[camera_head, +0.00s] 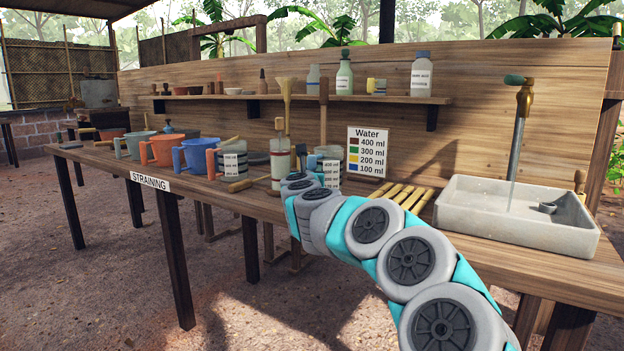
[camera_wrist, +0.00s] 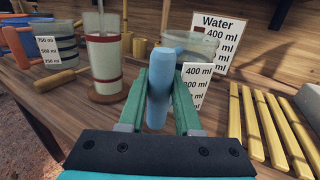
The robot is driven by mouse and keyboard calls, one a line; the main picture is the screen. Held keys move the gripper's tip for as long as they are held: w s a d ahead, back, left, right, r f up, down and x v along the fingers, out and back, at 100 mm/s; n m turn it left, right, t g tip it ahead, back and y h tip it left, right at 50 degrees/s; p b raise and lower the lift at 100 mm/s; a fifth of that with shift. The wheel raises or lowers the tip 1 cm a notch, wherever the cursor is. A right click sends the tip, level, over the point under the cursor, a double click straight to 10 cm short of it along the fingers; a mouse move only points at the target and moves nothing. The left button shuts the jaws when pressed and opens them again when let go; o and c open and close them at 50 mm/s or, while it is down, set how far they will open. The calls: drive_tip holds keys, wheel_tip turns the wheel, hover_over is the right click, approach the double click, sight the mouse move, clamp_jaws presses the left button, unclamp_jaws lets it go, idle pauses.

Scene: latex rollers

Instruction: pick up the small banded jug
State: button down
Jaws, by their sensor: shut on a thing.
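The small banded jug (camera_wrist: 189,42) stands upright on the bench in the wrist view, with a pale blue rim and a white label marked 400 ml. Its blue handle (camera_wrist: 158,92) points toward the wrist camera. My gripper (camera_wrist: 159,75) has its two green fingers on either side of this handle and is shut on it. In the head view the jug's label (camera_head: 331,174) shows just beyond the end of my arm, which hides the fingers and the handle there. The fingers and handle hide part of the jug's body in the wrist view.
A red-banded cylinder (camera_wrist: 104,58) stands close on the left. The larger labelled jug (camera_wrist: 66,45) is farther left. Yellow wooden strips (camera_wrist: 262,125) lie to the right, and the Water sign (camera_head: 367,153) stands behind. A stone sink (camera_head: 480,220) sits at the bench's right end.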

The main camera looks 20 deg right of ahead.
drive_tip(key=shift+s+r, duration=0.3)
drive_tip(key=shift+s, duration=0.25)
drive_tip(key=shift+s+a+b, duration=0.25)
drive_tip(key=shift+s+b, duration=0.05)
drive_tip(key=shift+s, duration=0.35)
drive_tip(key=s+a+r+b, duration=0.1)
drive_tip(key=s, duration=1.2)
drive_tip(key=shift+s+a+r+b, duration=0.15)
drive_tip(key=shift+s+b, duration=0.15)
drive_tip(key=shift+b, duration=0.05)
drive_tip(key=c, duration=1.2)
unclamp_jaws()
drive_tip(key=shift+c, duration=0.2)
clamp_jaws()
